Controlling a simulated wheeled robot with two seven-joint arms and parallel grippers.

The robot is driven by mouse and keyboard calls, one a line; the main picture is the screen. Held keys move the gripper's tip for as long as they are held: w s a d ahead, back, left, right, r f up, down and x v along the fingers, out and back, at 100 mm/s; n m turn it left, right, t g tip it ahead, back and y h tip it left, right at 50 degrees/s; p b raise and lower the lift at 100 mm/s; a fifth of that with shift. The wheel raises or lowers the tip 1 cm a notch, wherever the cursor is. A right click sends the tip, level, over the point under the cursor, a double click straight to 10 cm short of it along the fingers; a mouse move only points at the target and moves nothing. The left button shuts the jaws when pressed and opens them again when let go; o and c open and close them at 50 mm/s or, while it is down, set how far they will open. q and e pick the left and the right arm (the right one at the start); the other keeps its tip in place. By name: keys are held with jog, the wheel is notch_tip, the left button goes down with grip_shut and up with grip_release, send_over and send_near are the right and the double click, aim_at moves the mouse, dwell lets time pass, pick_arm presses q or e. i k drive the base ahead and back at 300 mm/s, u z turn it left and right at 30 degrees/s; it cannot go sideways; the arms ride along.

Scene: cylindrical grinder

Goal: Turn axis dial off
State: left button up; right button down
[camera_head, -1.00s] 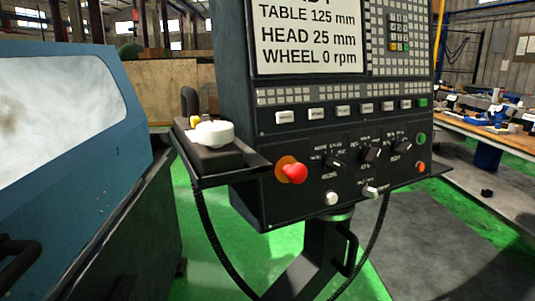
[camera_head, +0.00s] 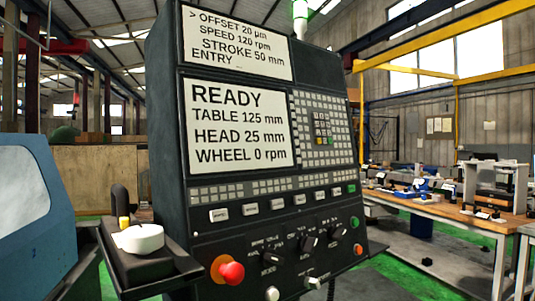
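The control panel (camera_head: 170,120) of the grinder stands upright in the middle of the view. Three black rotary dials sit in a row on its lower face: a left dial (camera_head: 271,257), a middle dial (camera_head: 309,243) and a right dial (camera_head: 337,234). Their small labels are too blurred to read, so I cannot tell which is the axis dial or where each one points. The screen (camera_head: 240,125) reads READY, TABLE 125 mm, HEAD 25 mm, WHEEL 0 rpm. Neither of my grippers is in view.
A red emergency knob (camera_head: 231,273) sticks out at the panel's lower left. A side shelf (camera_head: 190,264) with a white handwheel (camera_head: 139,238) juts out left. A blue machine (camera_head: 30,205) stands far left. A workbench (camera_head: 440,208) stands at the right.

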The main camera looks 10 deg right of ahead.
aim_at(307, 245)
jog(key=u, duration=0.5)
jog(key=k, duration=1)
jog(key=z, duration=0.7)
jog(key=i, duration=0.8)
jog(key=z, duration=0.25)
